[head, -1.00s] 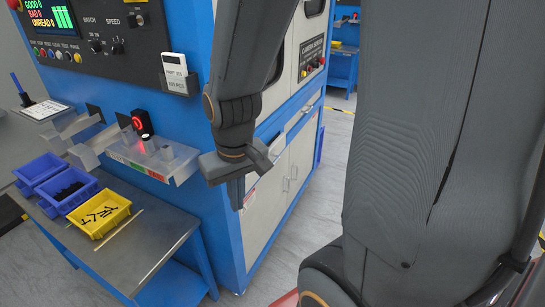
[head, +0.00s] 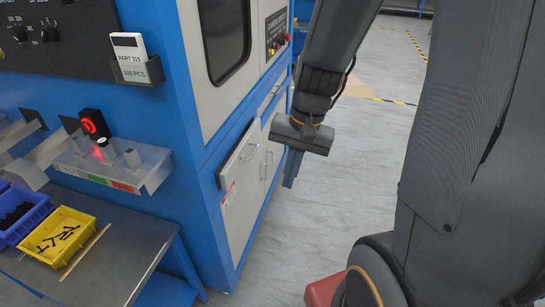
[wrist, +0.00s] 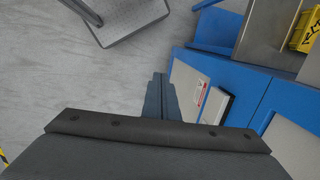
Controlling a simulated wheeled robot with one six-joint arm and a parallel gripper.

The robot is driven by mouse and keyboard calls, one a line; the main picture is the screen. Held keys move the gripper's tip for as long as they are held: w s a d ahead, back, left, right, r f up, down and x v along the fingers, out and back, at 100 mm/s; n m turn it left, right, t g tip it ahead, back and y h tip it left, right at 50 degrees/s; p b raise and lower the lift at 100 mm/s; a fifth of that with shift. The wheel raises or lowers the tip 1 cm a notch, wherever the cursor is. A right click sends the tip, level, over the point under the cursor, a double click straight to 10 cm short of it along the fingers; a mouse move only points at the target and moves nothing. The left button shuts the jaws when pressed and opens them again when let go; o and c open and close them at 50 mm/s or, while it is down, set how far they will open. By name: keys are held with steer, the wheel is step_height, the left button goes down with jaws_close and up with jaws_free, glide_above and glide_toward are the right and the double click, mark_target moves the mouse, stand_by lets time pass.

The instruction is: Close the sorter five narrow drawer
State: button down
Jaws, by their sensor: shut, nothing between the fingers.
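The narrow drawer (head: 238,158) is a light grey front with a bar handle, set in the side of the blue sorter cabinet (head: 190,150). Its front appears to stand out a little from the cabinet face, with a dark top edge. In the wrist view the drawer (wrist: 216,106) shows as a pale panel with a dark edge, just right of my fingers. My gripper (head: 292,172) points down in front of the cabinet, to the right of the drawer and apart from it in the picture. Its fingers (wrist: 160,98) are together and hold nothing.
A second drawer or panel (head: 271,97) with a handle lies farther along, above cabinet doors (head: 269,175). A metal side table (head: 105,262) holds a yellow bin (head: 62,238) and a blue bin (head: 20,220). A clear chute (head: 115,165) juts from the cabinet. The floor to the right is open.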

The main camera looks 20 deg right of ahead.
steer(key=w+d+f+m+t+y+b, duration=0.3)
steer(key=w+d+m, duration=0.2)
steer(key=w+m, duration=0.35)
steer(key=w+d+f+m+t+y+b, duration=0.3)
steer(key=w+d+f+m+b, duration=0.15)
steer(key=w+m, duration=0.45)
steer(key=w+a+f+p, duration=0.2)
steer(key=w+a+f, duration=0.2)
steer(key=a, duration=0.5)
steer(key=shift+w+f+m+p, duration=0.15)
steer(key=shift+w+m+p, duration=0.25)
steer(key=shift+w, duration=0.55)
steer(key=shift+w, duration=0.1)
